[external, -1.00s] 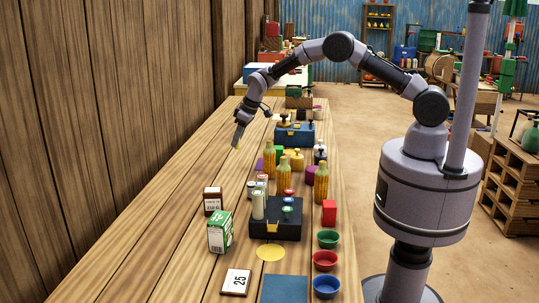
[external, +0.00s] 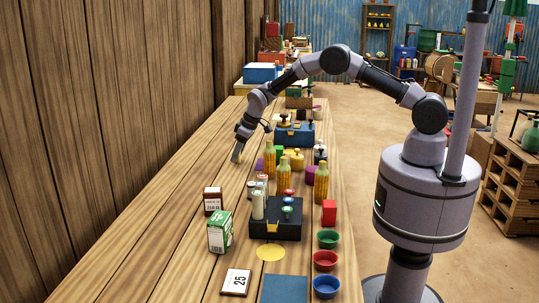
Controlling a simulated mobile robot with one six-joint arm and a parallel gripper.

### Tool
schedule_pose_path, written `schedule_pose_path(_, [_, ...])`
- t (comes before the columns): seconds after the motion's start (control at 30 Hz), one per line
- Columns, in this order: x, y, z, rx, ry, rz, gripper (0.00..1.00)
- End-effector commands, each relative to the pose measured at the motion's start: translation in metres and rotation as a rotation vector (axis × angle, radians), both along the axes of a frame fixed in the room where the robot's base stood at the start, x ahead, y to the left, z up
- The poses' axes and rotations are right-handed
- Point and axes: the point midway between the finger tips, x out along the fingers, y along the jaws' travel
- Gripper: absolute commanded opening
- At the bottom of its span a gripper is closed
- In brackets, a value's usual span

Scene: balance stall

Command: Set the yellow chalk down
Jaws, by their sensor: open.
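My gripper (external: 238,153) points down, low over the bare left part of the wooden table (external: 165,210), left of the corn cobs. Its jaws are open. A small yellow piece, the yellow chalk (external: 237,158), shows at the fingertips, at or very near the tabletop. It is too small to tell whether it touches a finger or lies fully flat.
Corn cobs (external: 321,183) stand right of my gripper. A black balance (external: 275,222) with jars is nearer. Coloured bowls (external: 326,261) line the right edge. The left tabletop is clear.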

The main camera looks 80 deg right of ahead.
Motion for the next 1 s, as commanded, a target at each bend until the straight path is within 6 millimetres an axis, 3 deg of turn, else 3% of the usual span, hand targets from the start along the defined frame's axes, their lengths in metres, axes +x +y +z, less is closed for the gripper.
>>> schedule_pose_path(0.17, [-0.005, 0.0, 0.022, 0.0, -0.002, 0.0, 0.43])
schedule_pose_path(0.4, [-0.031, 0.004, 0.086, -0.001, -0.002, 0.001, 0.43])
schedule_pose_path(0.63, [-0.045, 0.008, 0.119, 0.001, -0.003, -0.001, 0.43])
schedule_pose_path(0.73, [-0.061, 0.028, 0.16, 0.018, -0.021, -0.014, 0.43])
schedule_pose_path(0.77, [-0.071, 0.04, 0.181, 0.028, -0.029, -0.019, 0.43])
schedule_pose_path(0.87, [-0.129, 0.089, 0.254, 0.08, -0.056, -0.054, 0.43])
schedule_pose_path(0.9, [-0.16, 0.109, 0.279, 0.105, -0.067, -0.069, 0.43])
schedule_pose_path(0.97, [-0.212, 0.139, 0.308, 0.145, -0.083, -0.091, 0.43])
schedule_pose_path(1.0, [-0.249, 0.157, 0.321, 0.173, -0.091, -0.105, 0.43])
